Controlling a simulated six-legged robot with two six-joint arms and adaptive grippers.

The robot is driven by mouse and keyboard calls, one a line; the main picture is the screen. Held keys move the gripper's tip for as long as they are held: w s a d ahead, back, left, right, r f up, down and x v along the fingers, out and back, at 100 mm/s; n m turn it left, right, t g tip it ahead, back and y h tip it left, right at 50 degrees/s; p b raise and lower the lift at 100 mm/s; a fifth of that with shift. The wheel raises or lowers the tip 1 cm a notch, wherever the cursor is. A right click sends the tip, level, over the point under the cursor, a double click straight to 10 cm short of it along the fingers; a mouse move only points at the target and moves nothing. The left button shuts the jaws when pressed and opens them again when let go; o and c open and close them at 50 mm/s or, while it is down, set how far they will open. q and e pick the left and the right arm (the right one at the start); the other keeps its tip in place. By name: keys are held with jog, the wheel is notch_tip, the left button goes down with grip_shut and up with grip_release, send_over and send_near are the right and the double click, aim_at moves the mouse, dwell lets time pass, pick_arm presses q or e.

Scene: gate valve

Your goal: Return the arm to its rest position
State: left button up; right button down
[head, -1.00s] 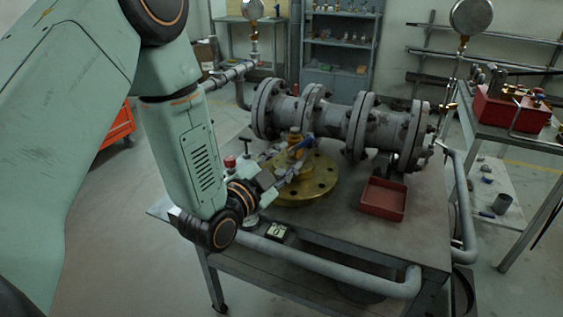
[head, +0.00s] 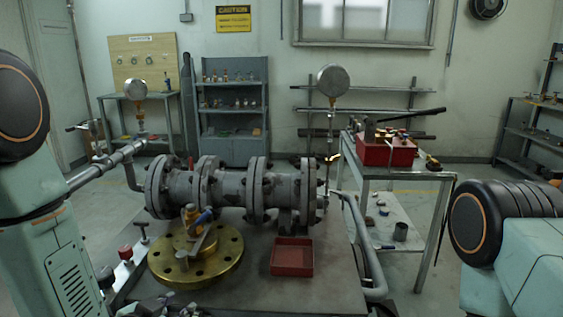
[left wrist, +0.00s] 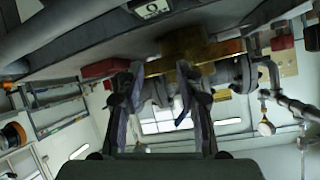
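My left gripper (left wrist: 157,78) shows in the left wrist view with its two fingers apart and nothing held between them. In the head view my left arm stands at the left edge, and only a dark part of the gripper (head: 178,311) shows at the bottom. The gripper is on the near side of the brass flange (head: 197,262), apart from it.
A red tray (head: 292,257) sits on the table right of the flange. A grey pipe rail (head: 365,245) runs along the table's right side. A side table (head: 405,171) holds a red toolbox (head: 386,152). Red-topped fittings (head: 125,253) stand left of the flange.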

pick_arm(q)
jog(key=s+f+n+g, duration=0.1)
jog(key=s+f+g, duration=0.3)
jog(key=s, duration=0.6)
jog(key=s+f+n+g+y, duration=0.1)
jog(key=s+f+g, duration=0.3)
jog(key=s+f, duration=0.4)
jog(key=s+f+n+g, duration=0.3)
jog(key=s+f, duration=0.3)
jog(key=s, duration=0.7)
jog(key=shift+a+f+g+y, duration=0.3)
jog(key=shift+a+f+g, duration=0.05)
jog(key=shift+a+g, duration=0.05)
jog(key=shift+s, duration=0.2)
